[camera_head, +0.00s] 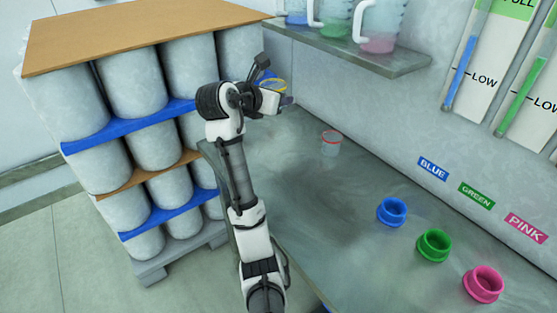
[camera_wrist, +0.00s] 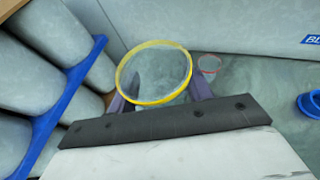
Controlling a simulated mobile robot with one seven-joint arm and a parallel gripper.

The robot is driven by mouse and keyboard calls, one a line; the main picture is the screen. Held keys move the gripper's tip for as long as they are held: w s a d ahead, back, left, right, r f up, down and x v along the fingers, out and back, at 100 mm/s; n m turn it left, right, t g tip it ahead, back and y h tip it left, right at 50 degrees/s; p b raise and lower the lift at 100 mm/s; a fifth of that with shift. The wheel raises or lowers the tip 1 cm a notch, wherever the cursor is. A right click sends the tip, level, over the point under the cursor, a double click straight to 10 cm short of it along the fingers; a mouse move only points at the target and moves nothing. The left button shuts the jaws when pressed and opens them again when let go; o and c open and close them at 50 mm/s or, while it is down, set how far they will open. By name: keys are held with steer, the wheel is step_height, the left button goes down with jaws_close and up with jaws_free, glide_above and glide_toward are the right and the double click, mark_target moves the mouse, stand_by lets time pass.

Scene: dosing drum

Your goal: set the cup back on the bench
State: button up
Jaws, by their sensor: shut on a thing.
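A clear cup with a yellow rim (camera_wrist: 153,72) is held in my gripper (camera_wrist: 160,98), whose purple fingers show on both sides of it in the wrist view. My gripper's own body hides much of the cup's lower part. A second clear cup with a red rim (camera_head: 331,143) stands on the bench near the wall; it also shows in the wrist view (camera_wrist: 209,65).
Blue (camera_head: 392,212), green (camera_head: 434,245) and pink (camera_head: 483,284) rings sit along the bench's right side, below matching wall labels. A shelf (camera_head: 360,57) with pitchers hangs above the back. Stacked drums (camera_head: 135,80) stand left of the bench. The bench's middle is clear.

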mark_target(275, 165)
step_height(275, 165, down, 20)
steer(key=shift+r+p, duration=0.15)
steer(key=shift+p, duration=0.8)
steer(key=o, duration=1)
steer(key=shift+s+a, duration=0.1)
steer(key=shift+s, duration=0.05)
steer(key=b+v, duration=0.1)
steer(key=v, duration=1)
steer(key=shift+s+a+r, duration=0.1)
steer(key=shift+s+r, duration=0.1)
steer(key=shift+s, duration=0.15)
steer(key=shift+a+r, duration=0.1)
